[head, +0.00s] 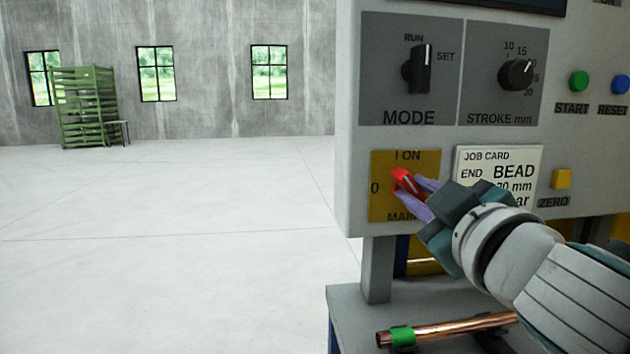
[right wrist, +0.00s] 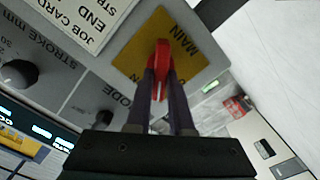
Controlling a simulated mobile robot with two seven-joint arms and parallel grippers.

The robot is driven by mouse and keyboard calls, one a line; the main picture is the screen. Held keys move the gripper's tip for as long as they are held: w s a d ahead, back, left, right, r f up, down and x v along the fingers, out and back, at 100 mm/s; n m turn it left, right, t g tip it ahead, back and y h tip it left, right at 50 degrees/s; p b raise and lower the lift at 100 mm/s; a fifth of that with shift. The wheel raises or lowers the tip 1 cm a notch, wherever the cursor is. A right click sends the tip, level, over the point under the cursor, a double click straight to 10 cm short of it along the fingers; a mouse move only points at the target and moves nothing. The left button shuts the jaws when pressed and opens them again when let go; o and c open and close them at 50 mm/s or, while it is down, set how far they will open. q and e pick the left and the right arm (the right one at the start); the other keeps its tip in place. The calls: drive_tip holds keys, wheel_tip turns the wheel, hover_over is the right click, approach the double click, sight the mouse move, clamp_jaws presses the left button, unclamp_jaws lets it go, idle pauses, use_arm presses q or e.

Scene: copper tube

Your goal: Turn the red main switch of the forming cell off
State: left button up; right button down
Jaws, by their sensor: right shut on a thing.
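The red main switch (head: 402,178) sits on a yellow plate (head: 378,207) at the lower left of the grey control panel. The plate reads "I ON" at the top, "0" at the left and "MAIN" below. My right gripper (head: 413,190) is shut on the switch handle, with its purple fingers on either side. The handle looks tilted, its upper end leaning left between the ON and 0 marks. In the right wrist view the red switch (right wrist: 162,57) lies between the two fingers (right wrist: 160,85). Part of the plate is hidden by my gripper. My left gripper is not in view.
The black mode knob (head: 418,70) and stroke knob (head: 515,74) are above. A job card (head: 490,160) is right of the plate, with the yellow zero button (head: 561,179) beyond. A copper tube (head: 450,329) lies below.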

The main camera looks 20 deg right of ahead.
drive_tip(key=n+p, duration=0.1)
drive_tip(key=n, duration=0.4)
drive_tip(key=shift+a+n, duration=0.1)
drive_tip(key=shift+n, duration=0.2)
drive_tip(key=shift+f+n+p, duration=0.2)
drive_tip(key=shift+n+p, duration=0.4)
drive_tip(key=shift+n, duration=1.6)
drive_tip(key=c, duration=0.8)
unclamp_jaws()
